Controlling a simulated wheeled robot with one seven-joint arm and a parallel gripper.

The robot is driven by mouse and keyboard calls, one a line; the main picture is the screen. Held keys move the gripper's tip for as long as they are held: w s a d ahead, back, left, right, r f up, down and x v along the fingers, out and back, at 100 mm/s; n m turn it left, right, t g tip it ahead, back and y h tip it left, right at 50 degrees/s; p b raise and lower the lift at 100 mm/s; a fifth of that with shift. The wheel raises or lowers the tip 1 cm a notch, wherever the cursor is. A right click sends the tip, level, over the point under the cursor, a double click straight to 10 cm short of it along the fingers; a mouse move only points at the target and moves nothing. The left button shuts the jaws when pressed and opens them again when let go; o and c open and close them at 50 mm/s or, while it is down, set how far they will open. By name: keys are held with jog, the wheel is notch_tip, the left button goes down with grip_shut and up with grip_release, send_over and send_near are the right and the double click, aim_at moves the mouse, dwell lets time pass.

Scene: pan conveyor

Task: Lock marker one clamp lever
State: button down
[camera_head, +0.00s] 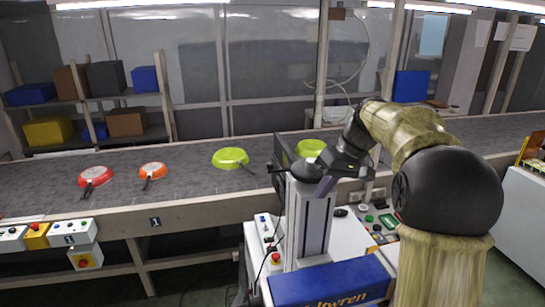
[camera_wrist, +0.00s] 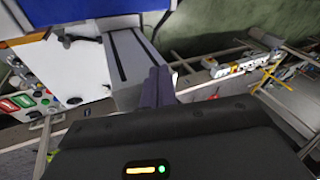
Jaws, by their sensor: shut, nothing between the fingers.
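A marking machine with a pale grey upright column (camera_head: 312,228) and a dark head (camera_head: 283,153) stands on a white cabinet in front of the conveyor. I take it to be marker one, but no label confirms this. I cannot make out its clamp lever for certain. My gripper (camera_head: 325,186) is at the top of the column, in front of it in the head view. Its fingers (camera_wrist: 158,86) are closed together and empty in the wrist view. They overlap the end of the grey column (camera_wrist: 130,65) there; I cannot tell whether they touch it.
A blue box (camera_head: 330,283) sits low in front of the column. The conveyor (camera_head: 195,182) behind carries red, orange and green pans. A green pan (camera_head: 311,147) is near the dark head.

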jog(key=s+d+f+m+t+h+b, duration=0.1)
jog(key=s+f+m+h, duration=0.3)
jog(key=s+f, duration=1.7)
jog(key=shift+d+f+m+t+h+b, duration=0.25)
jog(key=shift+m+t+h+b, duration=0.2)
jog(key=shift+b, duration=0.35)
jog(key=shift+w, duration=0.1)
